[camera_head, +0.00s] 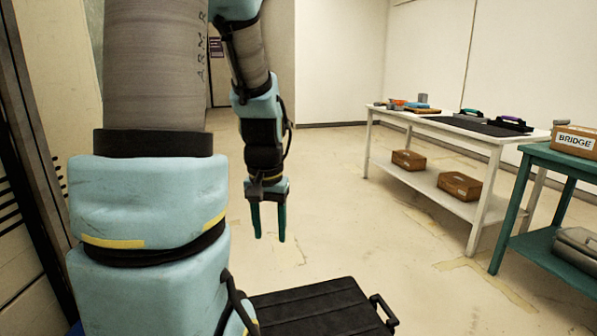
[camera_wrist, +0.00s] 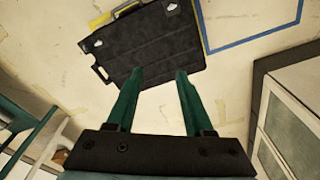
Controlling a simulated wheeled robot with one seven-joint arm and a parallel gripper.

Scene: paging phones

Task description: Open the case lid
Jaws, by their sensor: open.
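A dark, low case with a purple handle (camera_head: 508,121) lies on the white table (camera_head: 540,134) at the right of the head view. A second dark item with a green handle (camera_head: 469,112) lies farther back on it. I cannot tell which is the task's case, and both are too small to show the state of a lid. My gripper (camera_head: 269,238) hangs pointing down over the floor, left of the table and well apart from it. In the wrist view its two green fingers (camera_wrist: 160,80) are spread, with nothing between them.
A dark mat (camera_head: 455,125) lies on the white table, with small items at its far end. Two brown boxes (camera_head: 408,160) (camera_head: 460,186) sit on its lower shelf. A teal table (camera_head: 540,158) with a BRIDGE box (camera_head: 575,140) stands nearer right. Floor (camera_head: 350,220) before the white table is clear.

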